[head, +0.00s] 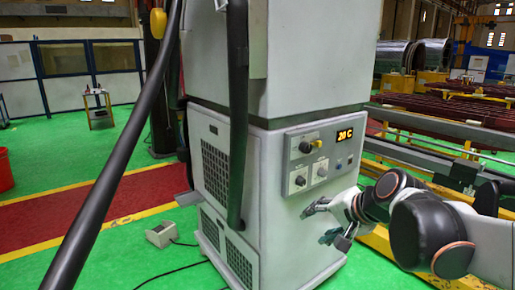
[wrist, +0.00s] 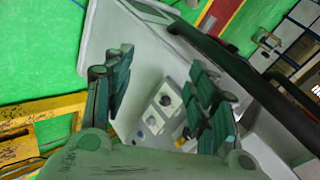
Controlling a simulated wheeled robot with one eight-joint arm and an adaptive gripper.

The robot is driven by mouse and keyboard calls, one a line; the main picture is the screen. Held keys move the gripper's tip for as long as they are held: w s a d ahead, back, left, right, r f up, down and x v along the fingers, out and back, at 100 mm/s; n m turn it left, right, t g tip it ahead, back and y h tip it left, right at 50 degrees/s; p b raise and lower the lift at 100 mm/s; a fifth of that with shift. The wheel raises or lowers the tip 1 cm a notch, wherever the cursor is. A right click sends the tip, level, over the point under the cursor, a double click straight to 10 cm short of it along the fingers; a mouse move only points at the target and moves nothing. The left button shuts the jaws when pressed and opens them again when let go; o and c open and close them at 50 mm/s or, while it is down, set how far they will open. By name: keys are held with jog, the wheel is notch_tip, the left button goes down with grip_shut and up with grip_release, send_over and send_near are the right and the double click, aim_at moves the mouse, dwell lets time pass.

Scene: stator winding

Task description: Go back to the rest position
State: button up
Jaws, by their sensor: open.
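My gripper (head: 322,222) is in front of the grey machine cabinet (head: 285,185), low and to the right, just under its control panel (head: 318,160). In the wrist view my gripper (wrist: 160,100) has its two green-grey fingers spread apart with nothing between them. The control panel (wrist: 163,108) shows between and behind the fingers, with several knobs and a lit display partly hidden by the right finger. In the head view the display reads about 20 C. I cannot tell whether a fingertip touches the cabinet.
Yellow rails and metal frames (head: 410,150) stand close on the right, behind my arm. A thick black hose (head: 120,160) crosses the left. A small grey pedal box (head: 161,234) with a cable lies on the green floor. A red bucket (head: 5,170) stands at far left.

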jog(key=s+d+f+n+h, duration=0.2)
jog(key=s+n, duration=0.2)
jog(key=s, duration=0.5)
jog(key=s+d+f+n+h, duration=0.2)
jog(key=s+f+n, duration=0.1)
jog(key=s, duration=0.7)
jog(key=shift+s+d+f+n+g, duration=0.15)
jog(key=shift+d+f+n+g, duration=0.2)
jog(key=shift+n, duration=0.45)
